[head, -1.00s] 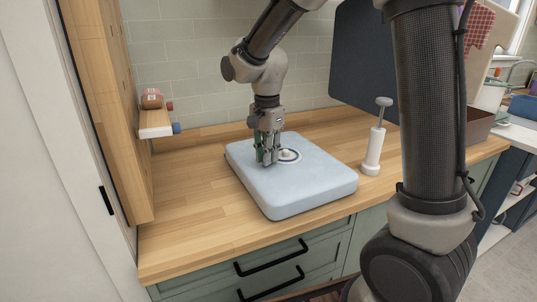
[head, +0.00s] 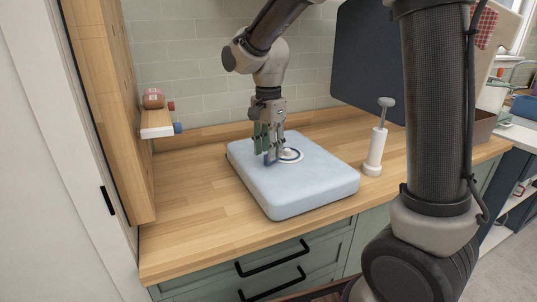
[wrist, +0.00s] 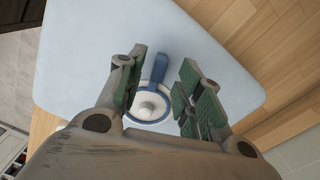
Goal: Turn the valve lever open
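The valve (head: 290,155) has a white round cap and a blue ring, and sits on top of a pale blue, cushion-like bag (head: 300,190). Its blue lever (head: 270,158) sticks out to the left of the cap in the head view. In the wrist view the lever (wrist: 160,68) points up the picture from the white cap (wrist: 148,108). My gripper (head: 268,150) is over the lever side of the valve. In the wrist view its green-padded fingers are apart, one on each side of the lever, with gaps visible. Whether the fingertips reach down to lever height is unclear.
The bag lies on a wooden counter (head: 190,215). A white hand pump (head: 375,150) stands upright to its right. A small shelf (head: 157,124) with a brown item (head: 153,98) is at the left. The counter's front left is clear.

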